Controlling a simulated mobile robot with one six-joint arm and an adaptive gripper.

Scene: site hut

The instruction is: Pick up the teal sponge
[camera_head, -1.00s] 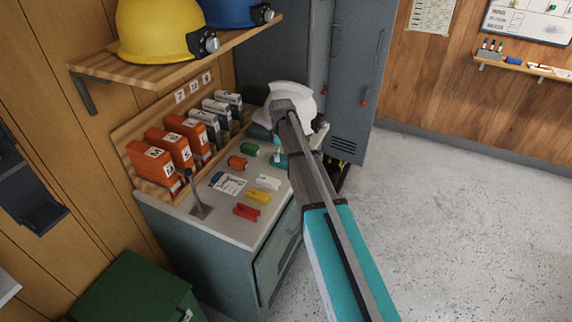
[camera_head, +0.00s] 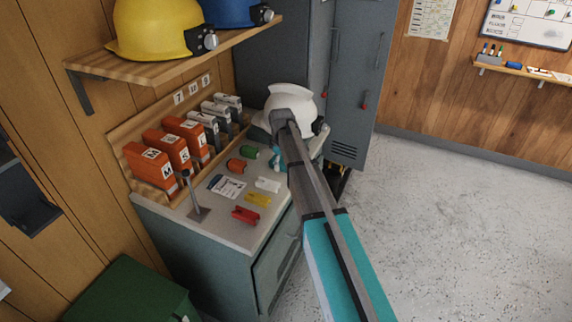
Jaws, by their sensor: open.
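A small teal patch (camera_head: 277,160), which looks like the teal sponge, shows on the grey cabinet top beside the green block. My arm hides much of it, so its full shape cannot be made out. My arm reaches up from the lower right, and its grey far end is in front of the white helmet. The fingers of my gripper cannot be made out. The gap between gripper and sponge cannot be told.
The cabinet top (camera_head: 218,226) holds a white helmet (camera_head: 290,101), a green block (camera_head: 249,152), red (camera_head: 245,215), yellow (camera_head: 257,199) and white (camera_head: 267,185) pieces, and a label card (camera_head: 227,187). Orange binders (camera_head: 150,165) line its left. A shelf (camera_head: 150,70) overhangs. Floor at right is clear.

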